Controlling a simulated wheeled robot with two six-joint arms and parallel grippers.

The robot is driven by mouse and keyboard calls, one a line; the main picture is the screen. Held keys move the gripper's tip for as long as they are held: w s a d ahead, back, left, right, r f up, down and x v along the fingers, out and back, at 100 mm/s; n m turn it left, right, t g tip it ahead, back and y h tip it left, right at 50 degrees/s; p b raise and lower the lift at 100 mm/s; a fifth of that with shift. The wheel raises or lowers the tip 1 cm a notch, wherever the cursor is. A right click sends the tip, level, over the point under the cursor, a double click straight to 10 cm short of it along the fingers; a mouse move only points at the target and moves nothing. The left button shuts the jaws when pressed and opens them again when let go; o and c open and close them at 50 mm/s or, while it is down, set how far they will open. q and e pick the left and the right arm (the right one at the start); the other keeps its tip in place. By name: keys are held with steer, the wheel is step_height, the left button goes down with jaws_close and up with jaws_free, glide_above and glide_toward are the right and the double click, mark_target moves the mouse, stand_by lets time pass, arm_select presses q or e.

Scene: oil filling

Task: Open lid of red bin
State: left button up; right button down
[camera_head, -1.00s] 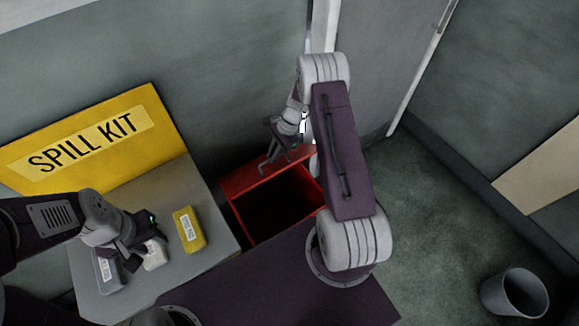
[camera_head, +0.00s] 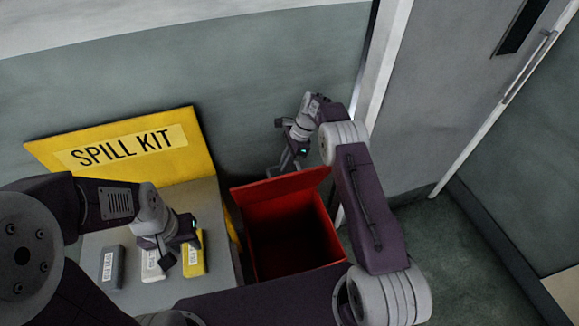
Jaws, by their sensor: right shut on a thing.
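The red bin (camera_head: 290,250) stands right of the spill-kit table with its dark inside open to view. Its red lid (camera_head: 285,190) is raised along the back side. My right gripper (camera_head: 283,172) is at the lid's upper edge, shut on the lid; the exact contact is small in view. My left gripper (camera_head: 172,260) hangs over the table, close to a white item and a yellow item. Whether its fingers are open or shut is unclear.
The grey table (camera_head: 210,207) has a yellow SPILL KIT sign (camera_head: 130,150) behind it. A grey item (camera_head: 110,268), the white item (camera_head: 151,268) and the yellow item (camera_head: 195,255) lie on it. A grey door (camera_head: 450,90) is at the right, with clear floor below it.

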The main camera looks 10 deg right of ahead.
steer(key=shift+w+f, duration=0.1)
steer(key=shift+w, duration=0.05)
stand_by(0.3)
steer(key=c, duration=1.5)
jaws_free()
steer(key=shift+o, duration=0.2)
steer(key=shift+w, duration=0.2)
steer(key=v, duration=0.9)
steer(key=shift+f, duration=0.1)
